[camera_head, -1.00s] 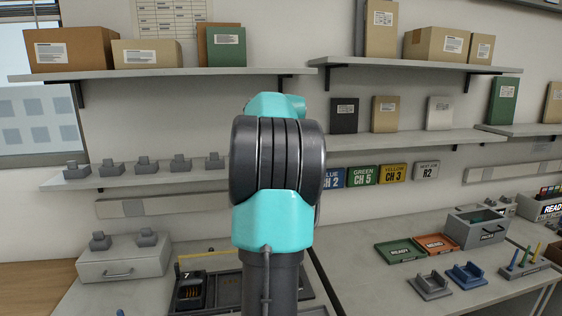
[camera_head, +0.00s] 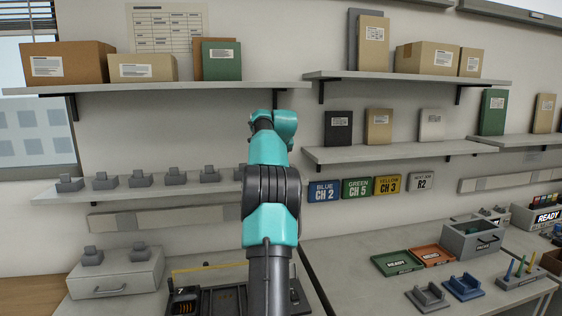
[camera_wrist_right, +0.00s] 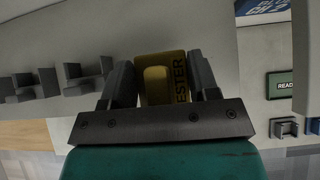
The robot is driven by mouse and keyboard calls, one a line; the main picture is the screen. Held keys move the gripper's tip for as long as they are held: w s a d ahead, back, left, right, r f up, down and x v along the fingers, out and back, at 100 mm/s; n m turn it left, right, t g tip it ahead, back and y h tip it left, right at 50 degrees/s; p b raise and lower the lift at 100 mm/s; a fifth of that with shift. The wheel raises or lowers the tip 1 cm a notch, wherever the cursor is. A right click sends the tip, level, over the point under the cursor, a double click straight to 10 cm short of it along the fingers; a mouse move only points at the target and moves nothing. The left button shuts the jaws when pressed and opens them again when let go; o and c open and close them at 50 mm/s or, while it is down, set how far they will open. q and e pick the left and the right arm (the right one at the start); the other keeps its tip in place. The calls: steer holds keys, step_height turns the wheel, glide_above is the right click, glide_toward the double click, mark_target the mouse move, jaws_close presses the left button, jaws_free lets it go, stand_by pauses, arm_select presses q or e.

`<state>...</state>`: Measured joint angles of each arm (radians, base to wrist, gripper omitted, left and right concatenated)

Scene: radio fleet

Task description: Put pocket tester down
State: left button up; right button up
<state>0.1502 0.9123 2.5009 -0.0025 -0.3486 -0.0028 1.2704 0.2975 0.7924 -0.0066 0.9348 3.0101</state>
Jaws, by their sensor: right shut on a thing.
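The pocket tester (camera_wrist_right: 150,64) is yellow with dark "TESTER" lettering, seen in the right wrist view. My right gripper (camera_wrist_right: 163,76) is shut on it, with one dark finger on each side. In the head view my teal and dark grey arm rises from the bottom middle and reaches toward the wall; it hides the gripper and the tester there. My left gripper is in neither current view.
Below the arm, a dark tray (camera_head: 226,298) lies on the bench. A green READY tray (camera_head: 397,263), an orange tray (camera_head: 432,255), grey and blue cradles and a grey bin (camera_head: 472,238) stand at the right. Bare bench (camera_head: 350,265) lies between. Shelves line the wall.

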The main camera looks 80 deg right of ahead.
steer(key=shift+w+d+f, duration=0.1)
steer(key=shift+w+d, duration=0.1)
steer(key=shift+d, duration=1.1)
steer(key=shift+f, duration=1.75)
steer(key=shift+f, duration=0.1)
steer(key=o, duration=1.1)
steer(key=shift+s+a+r, duration=0.1)
steer(key=shift+a+r, duration=0.15)
steer(key=shift+r, duration=0.05)
steer(key=v, duration=1.1)
